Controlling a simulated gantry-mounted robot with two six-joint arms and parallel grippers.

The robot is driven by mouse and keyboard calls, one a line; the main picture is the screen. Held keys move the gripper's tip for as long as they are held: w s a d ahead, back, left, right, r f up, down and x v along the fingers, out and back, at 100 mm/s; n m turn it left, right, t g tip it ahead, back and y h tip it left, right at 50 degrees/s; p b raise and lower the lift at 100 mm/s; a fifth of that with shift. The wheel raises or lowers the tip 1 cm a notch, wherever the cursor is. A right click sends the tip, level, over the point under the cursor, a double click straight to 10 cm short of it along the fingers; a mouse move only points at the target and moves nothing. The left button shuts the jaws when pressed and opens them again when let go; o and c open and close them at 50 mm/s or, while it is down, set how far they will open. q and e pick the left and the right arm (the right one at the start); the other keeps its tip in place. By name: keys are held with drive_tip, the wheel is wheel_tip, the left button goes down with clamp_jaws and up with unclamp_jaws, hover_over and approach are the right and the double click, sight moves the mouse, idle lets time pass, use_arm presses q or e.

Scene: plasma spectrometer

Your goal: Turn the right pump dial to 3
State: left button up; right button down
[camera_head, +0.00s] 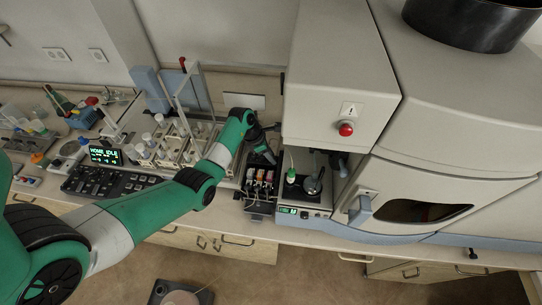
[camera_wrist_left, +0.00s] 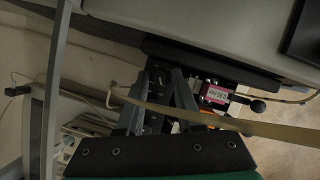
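A small pump unit (camera_head: 262,183) with a row of colored blocks stands on the bench, left of the spectrometer's grey housing. My left gripper (camera_head: 265,150) reaches down just behind it, beyond the colored blocks. In the left wrist view, the two dark fingers (camera_wrist_left: 165,85) stand apart with dark pump parts between and behind them. A pink label (camera_wrist_left: 217,94) and a black knob (camera_wrist_left: 257,106) show to the right of the fingers. Which dial is the right pump dial, and its setting, I cannot make out. My right gripper is not in view.
The spectrometer (camera_head: 345,75) with a red button rises to the right. A pale tube (camera_wrist_left: 190,115) crosses the left wrist view.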

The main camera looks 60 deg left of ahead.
use_arm(q)
clamp_jaws()
drive_tip(key=shift+m, duration=0.3)
drive_tip(key=m+h+b, duration=0.1)
drive_tip(key=m+b, duration=0.1)
drive_tip(key=shift+w+a+m, duration=0.1)
drive_tip(key=shift+a+m, duration=0.05)
drive_tip(key=shift+m, duration=0.15)
drive_tip(key=m+h+b, duration=0.1)
drive_tip(key=m+b, duration=0.1)
drive_tip(key=b, duration=0.1)
drive_tip(key=m+g+b, duration=0.1)
drive_tip(key=m+b, duration=0.2)
drive_tip(key=b, duration=0.1)
drive_tip(key=shift+w+a+f+g+h, duration=0.1)
drive_tip(key=shift+f+g+h, duration=0.1)
drive_tip(key=shift+g+h, duration=0.15)
drive_tip(key=shift+r+m+b, duration=0.25)
drive_tip(key=shift+m+b, duration=0.45)
drive_tip(key=shift+b, duration=0.45)
